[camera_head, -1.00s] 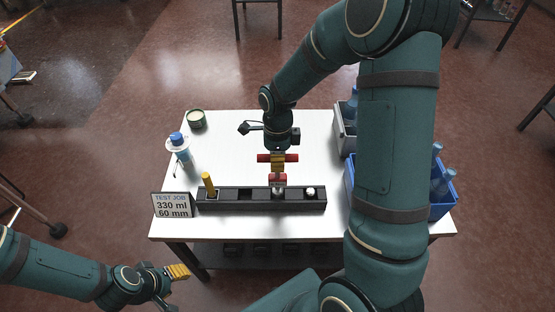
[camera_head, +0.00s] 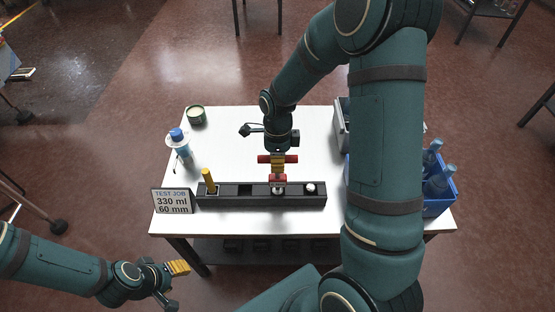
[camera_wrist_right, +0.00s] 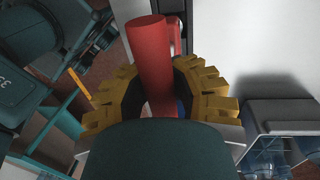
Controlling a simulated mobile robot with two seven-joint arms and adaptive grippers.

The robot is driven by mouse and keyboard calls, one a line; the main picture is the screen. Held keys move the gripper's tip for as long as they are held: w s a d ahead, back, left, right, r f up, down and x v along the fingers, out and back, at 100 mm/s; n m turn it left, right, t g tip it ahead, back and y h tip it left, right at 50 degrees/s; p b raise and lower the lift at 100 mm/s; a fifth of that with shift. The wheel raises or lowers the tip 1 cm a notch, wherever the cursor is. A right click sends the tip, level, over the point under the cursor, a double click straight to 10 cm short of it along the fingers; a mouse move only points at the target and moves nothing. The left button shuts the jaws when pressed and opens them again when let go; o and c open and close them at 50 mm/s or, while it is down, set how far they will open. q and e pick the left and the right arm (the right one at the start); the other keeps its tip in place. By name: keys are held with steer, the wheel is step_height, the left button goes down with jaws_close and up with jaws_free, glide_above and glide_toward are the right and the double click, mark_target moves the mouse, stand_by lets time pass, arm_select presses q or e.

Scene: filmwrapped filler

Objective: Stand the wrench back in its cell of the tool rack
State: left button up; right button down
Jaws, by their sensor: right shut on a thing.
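My right gripper (camera_head: 277,163) is shut on the red wrench (camera_head: 278,178), which also shows as a red bar between the yellow fingers in the right wrist view (camera_wrist_right: 152,65). The wrench hangs upright, with its pale lower end at a middle cell of the black tool rack (camera_head: 262,203). How deep that end sits in the cell cannot be told. A yellow-handled tool (camera_head: 208,180) stands in the rack's left cell, and a round silver-topped piece (camera_head: 311,188) is in the right one. My left gripper (camera_head: 178,268) is empty, low at the left, off the table; its opening is unclear.
The white table (camera_head: 225,150) has free room behind the rack. A blue crate (camera_head: 440,205) with bottles and a grey bin (camera_head: 342,135) stand at the right.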

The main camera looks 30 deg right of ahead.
steer(key=shift+f, duration=1)
steer(key=c, duration=0.7)
jaws_free()
step_height(320, 180, up, 12)
steer(key=w, duration=0.1)
steer(key=shift+w+d, duration=0.25)
steer(key=shift+d, duration=0.2)
